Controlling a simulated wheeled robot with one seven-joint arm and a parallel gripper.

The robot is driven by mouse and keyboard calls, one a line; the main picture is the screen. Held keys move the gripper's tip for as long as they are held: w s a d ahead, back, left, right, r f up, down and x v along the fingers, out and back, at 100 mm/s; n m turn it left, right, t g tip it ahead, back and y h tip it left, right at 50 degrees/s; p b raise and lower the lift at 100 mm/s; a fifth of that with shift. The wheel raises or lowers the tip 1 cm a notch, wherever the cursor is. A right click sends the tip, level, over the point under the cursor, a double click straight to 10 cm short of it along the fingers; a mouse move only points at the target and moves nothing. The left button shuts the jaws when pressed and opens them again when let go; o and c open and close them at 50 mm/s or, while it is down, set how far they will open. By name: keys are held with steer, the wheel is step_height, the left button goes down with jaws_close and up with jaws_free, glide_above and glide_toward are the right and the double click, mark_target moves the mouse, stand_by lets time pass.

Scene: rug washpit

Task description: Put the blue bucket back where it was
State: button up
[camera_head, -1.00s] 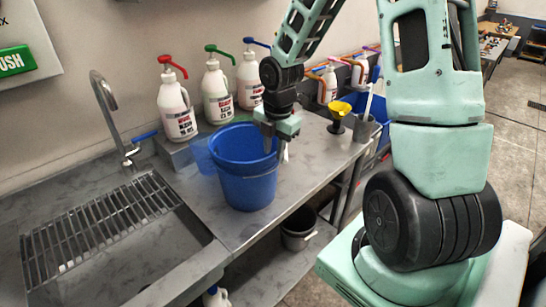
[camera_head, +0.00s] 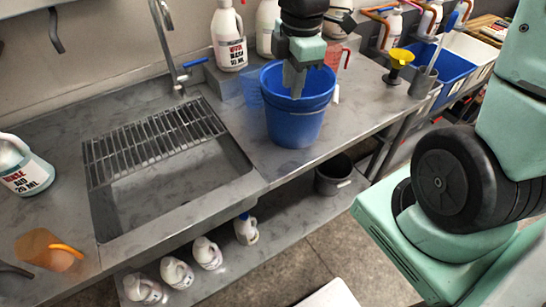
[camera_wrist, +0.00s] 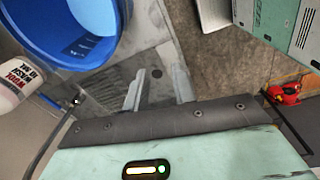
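The blue bucket (camera_head: 294,126) stands upright on the grey counter to the right of the sink. My gripper (camera_head: 294,88) appears in front of or just above the bucket's opening in the head view. In the wrist view, my gripper (camera_wrist: 158,88) has its two fingers apart with nothing between them. The bucket (camera_wrist: 72,52) lies to the upper left of the fingers there, with its rim outside them. A blue patch shows inside the bucket. The exact height of the fingers over the rim cannot be told.
The sink (camera_head: 165,175) is left. A dark bucket (camera_head: 334,176) stands on the lower shelf. Bare counter lies in front of the bucket.

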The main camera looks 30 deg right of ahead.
steer(key=s+a+m, duration=0.8)
steer(key=s+a, duration=0.6)
steer(key=s, duration=0.2)
steer(key=shift+s+a+g, duration=0.3)
step_height(320, 180, down, 8)
steer(key=b, duration=0.8)
